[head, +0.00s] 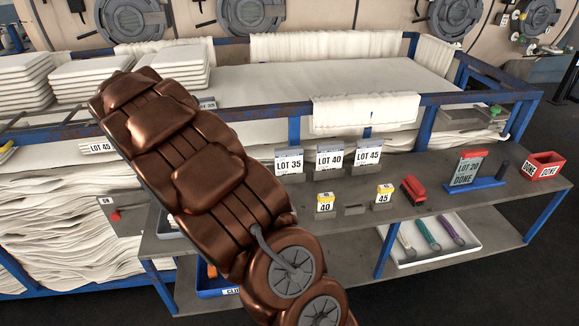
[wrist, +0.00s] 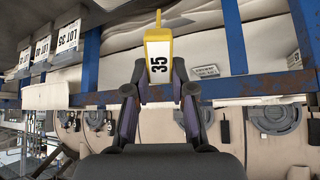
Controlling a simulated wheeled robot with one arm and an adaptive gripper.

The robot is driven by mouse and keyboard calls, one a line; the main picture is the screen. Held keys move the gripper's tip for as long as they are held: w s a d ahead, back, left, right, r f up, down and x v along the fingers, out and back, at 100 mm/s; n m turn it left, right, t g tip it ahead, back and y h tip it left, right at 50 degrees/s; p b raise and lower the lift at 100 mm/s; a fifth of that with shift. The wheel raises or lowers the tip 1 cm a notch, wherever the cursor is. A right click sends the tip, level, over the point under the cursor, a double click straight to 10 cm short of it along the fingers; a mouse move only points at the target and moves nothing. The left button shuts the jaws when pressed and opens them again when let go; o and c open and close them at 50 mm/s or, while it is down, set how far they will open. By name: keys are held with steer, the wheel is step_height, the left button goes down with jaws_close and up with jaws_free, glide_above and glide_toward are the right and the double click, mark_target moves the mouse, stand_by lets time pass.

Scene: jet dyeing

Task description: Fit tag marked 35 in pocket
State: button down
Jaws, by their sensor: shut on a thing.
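My gripper (wrist: 159,92) is shut on a yellow-and-white tag marked 35 (wrist: 159,60), seen in the wrist view. The tag sticks out beyond the fingertips, its number turned sideways. In the head view my own arm covers the gripper and the tag. A small label ending in 35 (head: 207,104) shows on the trolley just past my arm. A pale label (wrist: 207,71) also shows on the cloth side in the wrist view, right of the held tag and apart from it. I cannot make out a pocket clearly.
A grey bench holds cards LOT 35 (head: 289,162), LOT 40 (head: 330,156) and LOT 45 (head: 368,155), and tags 40 (head: 325,202) and 45 (head: 384,194). A red stapler-like object (head: 413,190) and red box (head: 543,166) stand right. The blue trolley rail (head: 300,107) runs behind.

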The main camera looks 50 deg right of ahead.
steer(key=s+d+f+m+g+y, duration=0.1)
steer(key=s+d+m, duration=0.3)
steer(key=s, duration=0.4)
steer(key=s+d+f+m+g+y+p, duration=0.1)
steer(key=s+d+m+y, duration=0.2)
steer(key=s+d, duration=0.3)
steer(key=s+d+f+m+g+y+p, duration=0.1)
steer(key=s+d+m, duration=0.4)
steer(key=s, duration=0.6)
steer(key=shift+s+d+f+m+g+y, duration=0.35)
steer(key=shift+m+y, duration=0.25)
steer(key=shift+y, duration=0.3)
steer(key=shift+b, duration=0.65)
step_height(320, 180, down, 5)
steer(key=b, duration=0.5)
steer(key=shift+f, duration=0.2)
steer(key=shift+b, duration=1.95)
steer(key=shift+f+b, duration=1.15)
steer(key=shift+f, duration=0.2)
